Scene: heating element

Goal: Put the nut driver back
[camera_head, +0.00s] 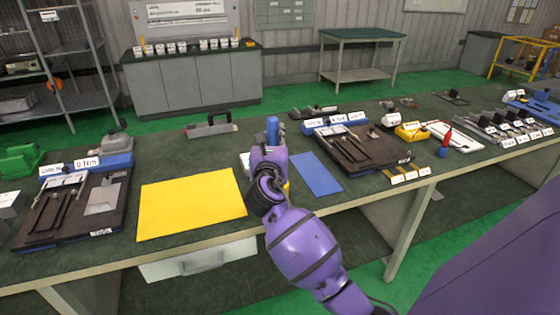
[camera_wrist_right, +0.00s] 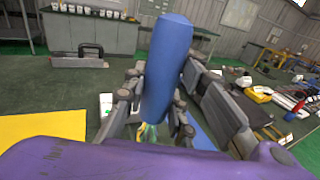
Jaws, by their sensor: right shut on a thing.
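The nut driver shows as a thick blue handle (camera_head: 272,130) standing up out of my right gripper (camera_head: 268,158) in the head view. In the right wrist view the blue handle (camera_wrist_right: 168,65) is large and slightly tilted, between the fingers of my right gripper (camera_wrist_right: 153,105), which is shut on it. Its lower end is mostly hidden by the gripper and wrist. The gripper is over the front part of the workbench, between a yellow mat (camera_head: 190,203) and a blue mat (camera_head: 317,175). My left gripper is not in view.
A dark tool tray (camera_head: 110,215) with a blue labelled back lies at the left, and another tray (camera_head: 385,158) lies right of the blue mat. A grey box with a black handle (camera_head: 211,130) stands behind the yellow mat. Both mats look bare.

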